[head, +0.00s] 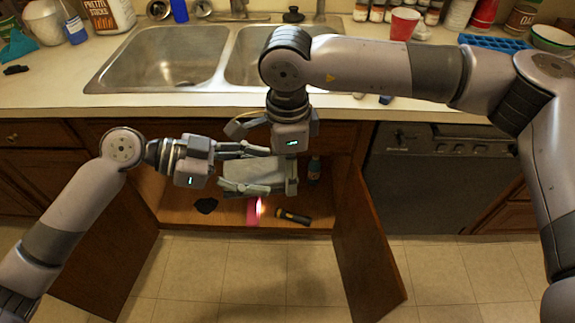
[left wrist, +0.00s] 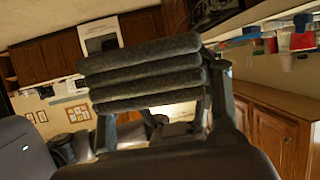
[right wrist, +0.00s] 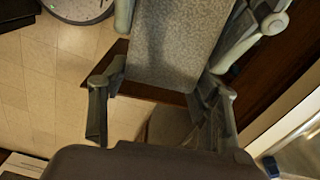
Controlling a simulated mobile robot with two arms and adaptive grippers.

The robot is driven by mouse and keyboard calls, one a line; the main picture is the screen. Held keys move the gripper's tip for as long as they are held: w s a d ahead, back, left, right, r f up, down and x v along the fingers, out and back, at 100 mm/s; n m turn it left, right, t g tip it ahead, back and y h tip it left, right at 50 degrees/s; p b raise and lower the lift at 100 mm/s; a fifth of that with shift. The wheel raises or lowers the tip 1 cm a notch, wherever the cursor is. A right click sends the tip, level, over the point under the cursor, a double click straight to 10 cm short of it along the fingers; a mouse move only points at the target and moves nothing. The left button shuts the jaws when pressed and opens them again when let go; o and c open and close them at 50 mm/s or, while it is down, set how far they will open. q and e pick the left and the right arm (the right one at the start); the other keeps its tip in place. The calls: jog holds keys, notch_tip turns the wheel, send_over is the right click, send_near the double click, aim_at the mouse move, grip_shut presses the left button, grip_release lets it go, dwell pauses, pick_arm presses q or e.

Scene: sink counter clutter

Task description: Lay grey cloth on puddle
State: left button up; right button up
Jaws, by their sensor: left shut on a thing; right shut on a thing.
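The folded grey cloth (head: 255,170) hangs in the air in front of the open cabinet below the sink. My left gripper (head: 262,170) is shut on it from the left. My right gripper (head: 265,160) is shut on it from above. The cloth's stacked folds (left wrist: 145,75) show between the fingers in the left wrist view. Its flat speckled face (right wrist: 175,40) shows between the fingers in the right wrist view. A small dark patch (head: 206,205) lies on the cabinet floor; I cannot tell whether it is the puddle. The cloth and grippers hide part of the cabinet's inside.
The cabinet floor holds a pink object (head: 252,214) beside a bright glow, a dark flashlight (head: 292,216) and a small bottle (head: 314,170). The open right door (head: 365,240) and left door (head: 115,250) flank the opening. The counter edge (head: 200,105) is above.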

pick_arm(q)
jog(key=o, duration=1.1)
jog(key=shift+s+d+r, duration=0.1)
jog(key=shift+s, duration=0.05)
jog(key=shift+c, duration=0.2)
jog(key=shift+o, duration=0.8)
